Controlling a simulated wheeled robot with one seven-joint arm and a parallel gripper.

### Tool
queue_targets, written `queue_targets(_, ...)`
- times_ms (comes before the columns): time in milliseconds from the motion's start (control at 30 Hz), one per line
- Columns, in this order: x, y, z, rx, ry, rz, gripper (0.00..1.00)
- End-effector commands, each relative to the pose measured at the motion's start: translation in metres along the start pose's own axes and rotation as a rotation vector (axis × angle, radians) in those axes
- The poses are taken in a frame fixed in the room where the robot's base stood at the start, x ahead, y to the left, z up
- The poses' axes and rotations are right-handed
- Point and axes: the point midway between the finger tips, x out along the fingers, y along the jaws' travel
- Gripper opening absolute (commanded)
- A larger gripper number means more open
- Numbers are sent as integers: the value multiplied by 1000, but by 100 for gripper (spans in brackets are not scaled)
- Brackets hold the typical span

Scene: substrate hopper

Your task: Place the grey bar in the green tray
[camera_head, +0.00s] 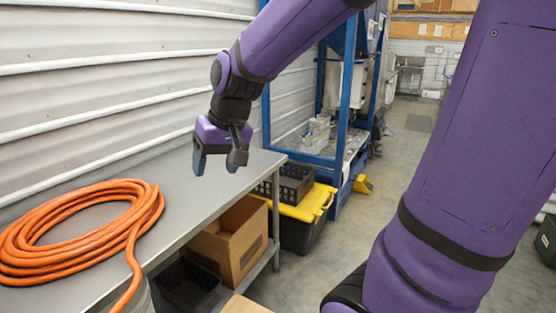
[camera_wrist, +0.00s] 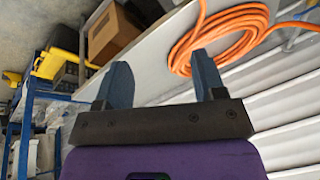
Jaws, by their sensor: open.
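My gripper (camera_head: 217,163) is open and empty, with its fingers pointing down above the far end of the grey metal table (camera_head: 190,193). In the wrist view my gripper (camera_wrist: 160,80) shows two spread fingers with nothing between them but the table surface behind. I see no grey bar and no green tray in either view.
A coil of orange hose (camera_head: 130,190) lies on the near part of the table. Below are a cardboard box (camera_head: 238,240) and a black bin (camera_head: 185,287). A yellow-lidded black tote (camera_head: 305,215) and blue rack (camera_head: 340,120) stand beyond. Concrete floor (camera_head: 340,230) is open to the right.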

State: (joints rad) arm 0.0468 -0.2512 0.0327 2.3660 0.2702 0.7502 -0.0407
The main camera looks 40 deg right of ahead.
Motion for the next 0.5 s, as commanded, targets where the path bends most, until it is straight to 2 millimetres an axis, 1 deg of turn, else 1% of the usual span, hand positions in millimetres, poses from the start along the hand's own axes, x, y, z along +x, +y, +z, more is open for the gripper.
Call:
queue_targets(33,-14,1,12,-21,21,10,64)
queue_targets(200,-49,8,49,-84,74,52,64)
queue_targets(300,-66,14,72,-118,106,81,64)
queue_targets(400,-79,20,93,-145,135,106,64)
queue_targets(500,-87,26,110,-163,156,128,64)
